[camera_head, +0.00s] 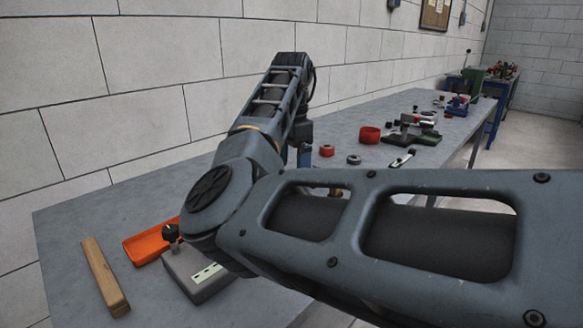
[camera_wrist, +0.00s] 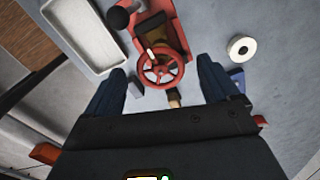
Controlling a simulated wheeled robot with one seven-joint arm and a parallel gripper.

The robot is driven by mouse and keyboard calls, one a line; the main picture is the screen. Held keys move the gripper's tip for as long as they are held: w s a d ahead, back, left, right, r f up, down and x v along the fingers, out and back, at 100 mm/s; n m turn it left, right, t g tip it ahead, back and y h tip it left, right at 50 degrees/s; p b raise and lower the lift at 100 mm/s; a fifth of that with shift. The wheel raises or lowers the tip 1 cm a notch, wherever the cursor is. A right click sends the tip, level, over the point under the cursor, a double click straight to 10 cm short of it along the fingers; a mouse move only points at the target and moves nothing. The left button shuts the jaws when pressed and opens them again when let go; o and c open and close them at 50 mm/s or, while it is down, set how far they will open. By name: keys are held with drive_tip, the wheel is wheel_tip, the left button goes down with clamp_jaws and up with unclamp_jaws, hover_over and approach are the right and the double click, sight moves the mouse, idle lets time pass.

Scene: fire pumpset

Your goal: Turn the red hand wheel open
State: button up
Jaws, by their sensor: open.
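The red hand wheel (camera_wrist: 162,68) is in the upper middle of the wrist view. It is spoked and sits at the near end of a red body (camera_wrist: 165,25). My gripper (camera_wrist: 161,66) is open, with one dark blue finger to the left of the wheel and one to the right. The wheel shows in the gap between the fingertips, with space on both sides. I cannot tell how far below the fingertips it is. A small tan piece shows just below the wheel. In the head view I cannot make out the wheel; my arm covers part of the bench.
A pale tray (camera_wrist: 82,38) lies left of the red body, and a white ring (camera_wrist: 233,53) lies right. A block wall runs behind.

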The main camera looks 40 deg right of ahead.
drive_tip(key=shift+f, duration=0.5)
drive_tip(key=c, duration=1.1)
drive_tip(key=shift+o, duration=0.2)
drive_tip(key=shift+r+n+p, duration=0.15)
drive_tip(key=shift+n+p, duration=0.15)
drive_tip(key=shift+p, duration=0.3)
